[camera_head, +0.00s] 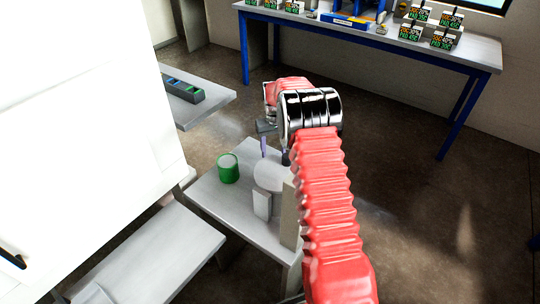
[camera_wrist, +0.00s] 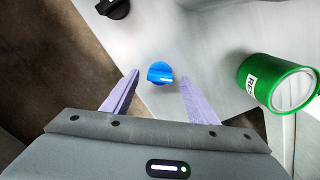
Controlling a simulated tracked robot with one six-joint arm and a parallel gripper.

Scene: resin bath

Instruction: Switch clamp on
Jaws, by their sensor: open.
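A blue round knob (camera_wrist: 160,72) with a pale mark sits on the grey table top (camera_wrist: 210,35) in the wrist view. My gripper (camera_wrist: 159,78) is open, with its two lilac fingers apart, one on each side of the knob in the picture. I cannot tell how far above the knob the fingertips are. A black knob (camera_wrist: 113,8) is partly cut off at the top edge. No clamp can be made out for certain. In the head view one lilac finger (camera_head: 264,147) shows over the small table; my arm hides much of the rest, and the knobs are not visible there.
A green can (camera_wrist: 270,82) with a white label stands right of my gripper; it also shows in the head view (camera_head: 228,174). A pale round-topped object (camera_head: 270,176) and a white block (camera_head: 262,205) stand near it. A bench (camera_head: 480,50) with labelled boxes is behind.

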